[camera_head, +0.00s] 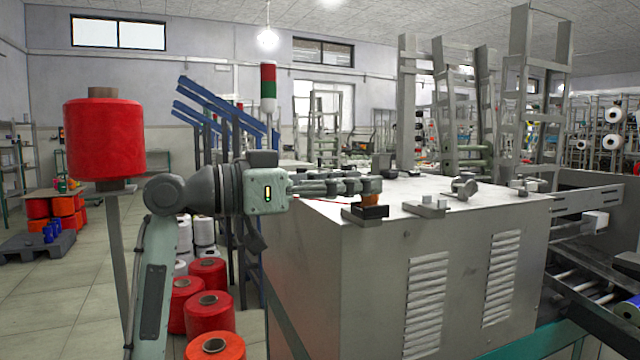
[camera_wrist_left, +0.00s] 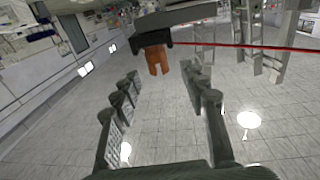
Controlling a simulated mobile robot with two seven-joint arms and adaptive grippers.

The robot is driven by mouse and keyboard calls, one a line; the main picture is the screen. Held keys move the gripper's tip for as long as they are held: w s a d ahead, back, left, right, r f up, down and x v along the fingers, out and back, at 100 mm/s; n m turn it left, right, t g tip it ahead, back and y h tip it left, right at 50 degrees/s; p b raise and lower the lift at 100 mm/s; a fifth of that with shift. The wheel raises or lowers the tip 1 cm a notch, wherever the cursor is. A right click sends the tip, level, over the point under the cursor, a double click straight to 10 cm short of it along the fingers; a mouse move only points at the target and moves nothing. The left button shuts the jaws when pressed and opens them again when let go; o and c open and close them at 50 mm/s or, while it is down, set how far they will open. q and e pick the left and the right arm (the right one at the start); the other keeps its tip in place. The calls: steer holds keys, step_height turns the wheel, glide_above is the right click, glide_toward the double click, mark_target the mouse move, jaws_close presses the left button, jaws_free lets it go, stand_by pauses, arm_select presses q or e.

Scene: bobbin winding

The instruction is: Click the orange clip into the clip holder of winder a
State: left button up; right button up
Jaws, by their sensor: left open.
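The small orange clip (camera_head: 371,199) shows at the black clip holder (camera_head: 370,212) on the front left edge of the machine top. In the left wrist view the orange clip (camera_wrist_left: 157,60) is against the dark holder (camera_wrist_left: 150,42), its prongs pointing down in the picture. Whether it is fully clicked in I cannot tell. My left gripper (camera_head: 368,187) reaches in from the left over the machine edge. Its fingers are spread and empty, with the clip apart from them, just past the fingertips (camera_wrist_left: 160,78). My right gripper is not in view.
A thin red thread (camera_wrist_left: 245,45) runs right from the holder. Other grey holders (camera_head: 428,208) stand along the machine top (camera_head: 420,190). A large red bobbin (camera_head: 104,140) stands on a post at left. Red bobbins (camera_head: 208,312) stand on the floor below my arm.

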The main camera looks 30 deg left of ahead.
arm_select(q)
steer(key=v, duration=1.1)
stand_by(0.6)
steer(key=w+a+f+n+g+y, duration=0.1)
steer(key=w+f+n+y, duration=0.15)
steer(key=f, duration=0.85)
steer(key=w+a+f+n+g+y, duration=0.1)
steer(key=w+f+n+y, duration=0.15)
steer(key=f, duration=0.85)
steer(key=w+f+n+g+y, duration=0.1)
steer(key=w+f+n+y, duration=0.15)
steer(key=f, duration=0.85)
steer(key=s+f+g+y, duration=0.1)
steer(key=s+f+g, duration=0.15)
steer(key=f, duration=0.65)
steer(key=s+f+g+y, duration=0.1)
steer(key=s+f+y, duration=0.15)
steer(key=f, duration=0.65)
steer(key=s+d+f+g+y, duration=0.1)
steer(key=s+f+g+y, duration=0.1)
steer(key=s+f, duration=1.3)
steer(key=shift+s+d+f+g, duration=0.15)
steer(key=shift+s+d+g, duration=0.05)
steer(key=shift+s+g, duration=0.55)
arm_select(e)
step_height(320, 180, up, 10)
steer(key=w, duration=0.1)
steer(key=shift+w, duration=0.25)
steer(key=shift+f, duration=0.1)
